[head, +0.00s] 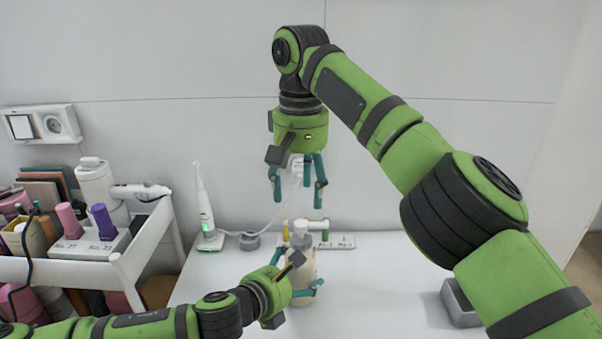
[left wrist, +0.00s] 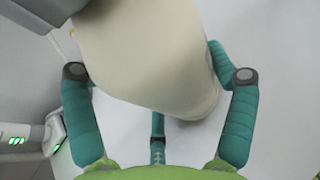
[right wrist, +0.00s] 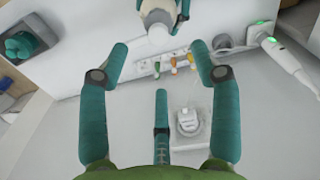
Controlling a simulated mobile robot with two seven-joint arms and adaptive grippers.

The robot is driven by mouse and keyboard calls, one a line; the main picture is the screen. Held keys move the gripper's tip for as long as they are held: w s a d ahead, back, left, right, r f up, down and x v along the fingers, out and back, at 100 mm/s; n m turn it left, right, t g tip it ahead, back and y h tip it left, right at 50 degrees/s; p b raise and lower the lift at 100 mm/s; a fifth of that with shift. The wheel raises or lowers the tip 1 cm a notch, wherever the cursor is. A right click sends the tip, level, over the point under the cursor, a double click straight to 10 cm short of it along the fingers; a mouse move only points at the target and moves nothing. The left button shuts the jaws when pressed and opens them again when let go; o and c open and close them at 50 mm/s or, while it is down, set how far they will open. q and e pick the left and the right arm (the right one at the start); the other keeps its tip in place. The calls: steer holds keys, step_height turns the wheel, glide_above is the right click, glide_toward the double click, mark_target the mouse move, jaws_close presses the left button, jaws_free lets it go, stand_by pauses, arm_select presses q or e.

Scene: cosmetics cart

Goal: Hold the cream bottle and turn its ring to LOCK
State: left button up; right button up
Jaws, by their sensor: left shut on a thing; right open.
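The cream bottle (head: 302,264) stands upright on the white table in the head view, with a pale top (head: 301,228). The ring and any LOCK mark are too small to read. My left gripper (head: 306,290) is shut around the bottle's lower body. In the left wrist view the bottle (left wrist: 155,50) fills the space between the fingers. My right gripper (head: 298,188) is open and empty, pointing down above the bottle and apart from it. In the right wrist view the bottle (right wrist: 157,14) shows at the top edge, beyond the open fingers.
A white oral irrigator (head: 204,205) stands left of the bottle. A white plug with a cable (head: 296,166) is on the wall behind my right gripper. A cart (head: 150,240) with cosmetics stands left. A grey box (head: 458,303) sits right; the table between is clear.

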mark_target(302, 222)
steer(key=shift+r, duration=1.35)
steer(key=n, duration=1.5)
steer(key=shift+s+d+f+n, duration=0.1)
steer(key=shift+s+n, duration=0.05)
steer(key=shift+n, duration=0.25)
step_height(302, 222, down, 12)
steer(key=c, duration=1.2)
